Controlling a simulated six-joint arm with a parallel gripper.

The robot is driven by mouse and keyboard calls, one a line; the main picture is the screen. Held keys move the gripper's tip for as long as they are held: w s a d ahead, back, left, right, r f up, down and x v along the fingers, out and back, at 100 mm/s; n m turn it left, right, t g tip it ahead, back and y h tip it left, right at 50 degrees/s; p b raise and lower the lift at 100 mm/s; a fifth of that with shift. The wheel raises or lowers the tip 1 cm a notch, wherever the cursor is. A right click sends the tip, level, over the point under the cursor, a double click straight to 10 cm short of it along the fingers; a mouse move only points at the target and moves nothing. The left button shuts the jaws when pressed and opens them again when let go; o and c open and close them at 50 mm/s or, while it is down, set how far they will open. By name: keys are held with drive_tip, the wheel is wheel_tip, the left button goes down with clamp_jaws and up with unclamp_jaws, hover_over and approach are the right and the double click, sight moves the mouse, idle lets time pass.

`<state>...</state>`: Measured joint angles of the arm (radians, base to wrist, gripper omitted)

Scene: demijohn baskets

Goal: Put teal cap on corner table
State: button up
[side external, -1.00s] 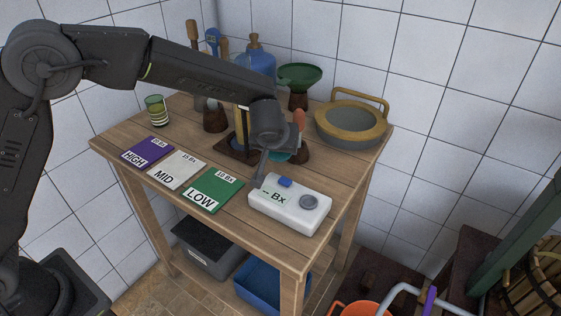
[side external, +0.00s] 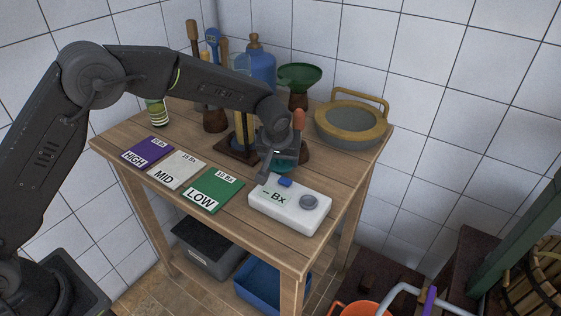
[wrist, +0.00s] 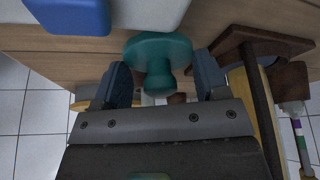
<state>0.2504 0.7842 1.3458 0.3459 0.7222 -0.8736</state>
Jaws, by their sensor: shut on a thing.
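The teal cap (wrist: 158,50) shows between the fingers of my gripper (wrist: 162,80) in the wrist view, its wide disc away from me and its narrower stem toward me. In the side external view the teal cap (side external: 284,164) is partly hidden by my gripper (side external: 272,168), which is shut on it behind the white Bx meter. I cannot tell whether the cap touches the wooden corner table (side external: 240,222) below it.
The white Bx meter (side external: 290,205) with a blue button is close in front. Purple, white and green cards (side external: 212,188) lie left. A dark stand with a cylinder (side external: 238,150), a green funnel (side external: 299,78) and a wood-rimmed pan (side external: 350,125) stand behind.

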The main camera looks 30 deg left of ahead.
drive_tip(key=shift+f, duration=0.75)
drive_tip(key=shift+f, duration=0.15)
drive_tip(key=o, duration=1)
drive_tip(key=shift+c, duration=0.2)
drive_tip(key=v, duration=1.2)
drive_tip(key=shift+s, duration=0.2)
